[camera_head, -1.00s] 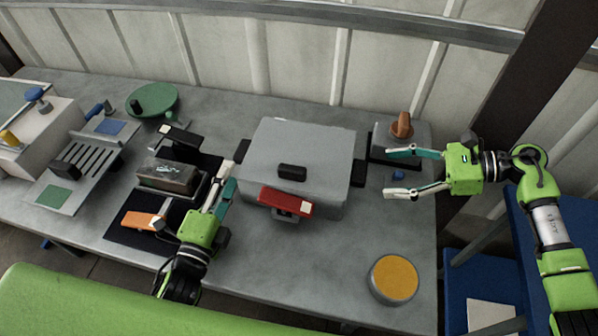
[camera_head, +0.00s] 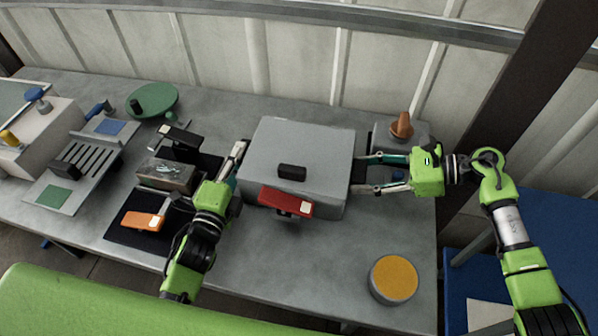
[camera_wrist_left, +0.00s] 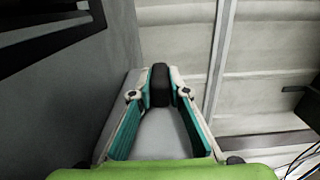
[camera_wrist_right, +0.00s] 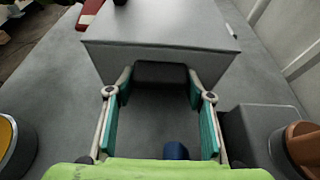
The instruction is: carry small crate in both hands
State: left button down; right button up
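The small crate (camera_head: 300,145) is a grey closed box on the bench, with a black handle on its left and right sides. My left gripper (camera_head: 238,154) is at the left handle; in the left wrist view its fingertips close in on both sides of the black handle (camera_wrist_left: 160,85). My right gripper (camera_head: 360,174) is at the right handle; in the right wrist view the black handle (camera_wrist_right: 161,73) fills the gap between its fingertips. The crate looks level and I see no clear gap under it.
A red block (camera_head: 285,202) is at the crate's front. A yellow-topped round tin (camera_head: 394,279) stands front right. An orange-brown part (camera_head: 402,125) on a grey block is behind my right gripper. A black mat (camera_head: 125,232) with an orange tool (camera_head: 143,221) lies left.

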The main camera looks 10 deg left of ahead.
jog(key=c, duration=0.6)
pick_arm(q)
jog(key=shift+w+r, duration=0.1)
jog(key=shift+r, duration=0.1)
pick_arm(e)
jog(key=shift+w+r, duration=0.1)
jog(key=shift+r, duration=0.1)
pick_arm(q)
jog(key=shift+r, duration=0.1)
pick_arm(e)
jog(key=shift+r, duration=0.1)
